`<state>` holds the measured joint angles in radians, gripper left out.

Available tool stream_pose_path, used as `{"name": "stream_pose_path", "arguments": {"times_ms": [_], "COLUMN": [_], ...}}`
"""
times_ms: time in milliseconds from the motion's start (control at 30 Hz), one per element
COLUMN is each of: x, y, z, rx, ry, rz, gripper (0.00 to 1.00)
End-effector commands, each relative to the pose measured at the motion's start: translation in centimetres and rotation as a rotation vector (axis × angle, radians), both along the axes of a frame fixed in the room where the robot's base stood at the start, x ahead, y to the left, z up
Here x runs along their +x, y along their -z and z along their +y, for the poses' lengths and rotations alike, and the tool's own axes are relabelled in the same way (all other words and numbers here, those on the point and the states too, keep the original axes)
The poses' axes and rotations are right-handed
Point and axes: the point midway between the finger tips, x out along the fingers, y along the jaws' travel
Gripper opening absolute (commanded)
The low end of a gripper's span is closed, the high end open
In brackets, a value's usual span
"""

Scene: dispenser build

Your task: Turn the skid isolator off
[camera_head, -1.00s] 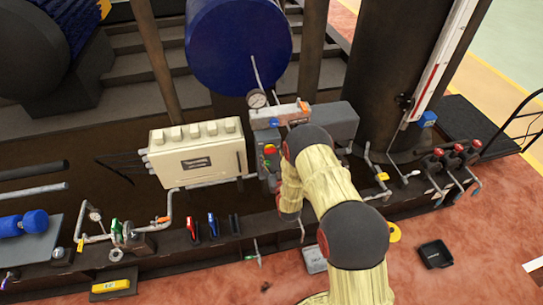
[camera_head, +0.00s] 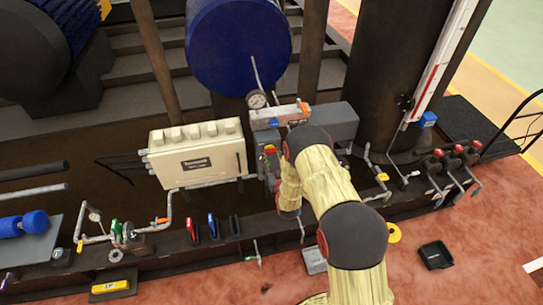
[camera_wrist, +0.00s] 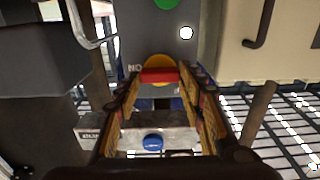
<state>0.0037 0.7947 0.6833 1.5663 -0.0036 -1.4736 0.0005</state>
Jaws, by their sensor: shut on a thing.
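The skid isolator shows in the wrist view as a red bar handle (camera_wrist: 160,76) across a yellow disc (camera_wrist: 159,62) on a grey box. White lettering beside the disc reads upside down, apparently "ON". The handle lies about level across the picture. My gripper (camera_wrist: 161,86) has a finger at each end of the handle and is shut on it. In the head view, a bit of red at the isolator (camera_head: 270,150) shows beside my arm. My arm hides much of the box and the fingers there.
A green lamp (camera_wrist: 165,3) and a white lamp (camera_wrist: 186,33) sit on the same box. A cream junction box (camera_head: 198,155) stands close to the left. A pressure gauge (camera_head: 257,99) and a blue tank (camera_head: 238,42) are behind. Red-handled valves (camera_head: 456,152) stand to the right.

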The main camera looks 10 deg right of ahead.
Motion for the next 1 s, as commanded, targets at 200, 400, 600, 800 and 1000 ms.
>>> {"name": "stream_pose_path", "arguments": {"times_ms": [200,400,600,800,1000], "x": [0.00,0.00,0.06,0.07,0.07], "y": [0.00,0.04,0.07,0.19,0.23], "z": [0.01,0.01,0.05,0.11,0.19], "rx": [0.000,-0.014,-0.083,-0.225,-0.412], "ry": [0.000,0.000,0.000,0.000,0.000], "rz": [0.000,0.000,-0.001,-0.003,-0.003], "gripper": [0.14,0.14,0.14,0.14,0.14]}}
